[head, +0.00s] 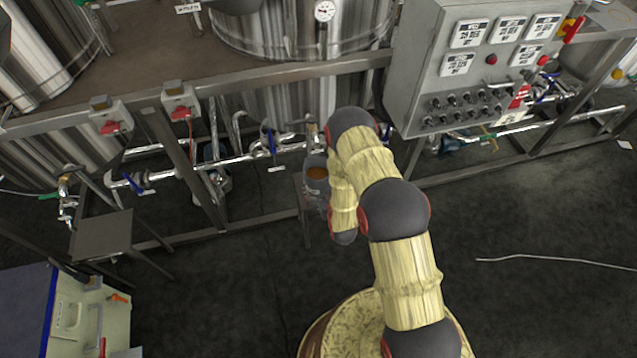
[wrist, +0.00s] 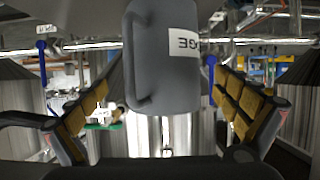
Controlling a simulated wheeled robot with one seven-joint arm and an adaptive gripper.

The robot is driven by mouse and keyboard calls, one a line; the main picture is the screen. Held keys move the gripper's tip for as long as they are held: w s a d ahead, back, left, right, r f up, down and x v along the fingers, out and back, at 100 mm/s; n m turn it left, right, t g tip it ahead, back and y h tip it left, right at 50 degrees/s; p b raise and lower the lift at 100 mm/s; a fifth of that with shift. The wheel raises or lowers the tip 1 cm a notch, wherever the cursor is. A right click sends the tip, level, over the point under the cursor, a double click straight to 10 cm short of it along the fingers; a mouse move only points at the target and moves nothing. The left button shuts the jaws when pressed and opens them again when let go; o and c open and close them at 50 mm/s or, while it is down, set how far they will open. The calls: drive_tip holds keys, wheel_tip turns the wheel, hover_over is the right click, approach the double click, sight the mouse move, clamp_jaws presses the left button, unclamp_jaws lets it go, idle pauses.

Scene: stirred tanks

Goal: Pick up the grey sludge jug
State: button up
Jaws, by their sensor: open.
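The grey sludge jug (wrist: 150,60) fills the upper middle of the wrist view. My arm hides part of the jug and most of the gripper there.
Steel tanks (head: 300,35) and pipes with blue-handled valves (head: 268,143) are close behind the jug. A control cabinet (head: 480,70) is at the upper right. A small metal table (head: 103,232) stands at left. The dark floor at right is mostly clear, with a pale cable (head: 550,260).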

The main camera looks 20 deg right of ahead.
sight(314, 170)
drive_tip(key=x, duration=0.2)
drive_tip(key=b+x, duration=0.1)
drive_tip(key=x, duration=0.1)
drive_tip(key=b+x, duration=0.1)
drive_tip(key=x, duration=0.1)
drive_tip(key=shift+a+f, duration=0.1)
drive_tip(key=shift+a, duration=0.2)
drive_tip(key=shift+c, duration=1.2)
drive_tip(key=c, duration=1.9)
drive_tip(key=shift+w, duration=0.1)
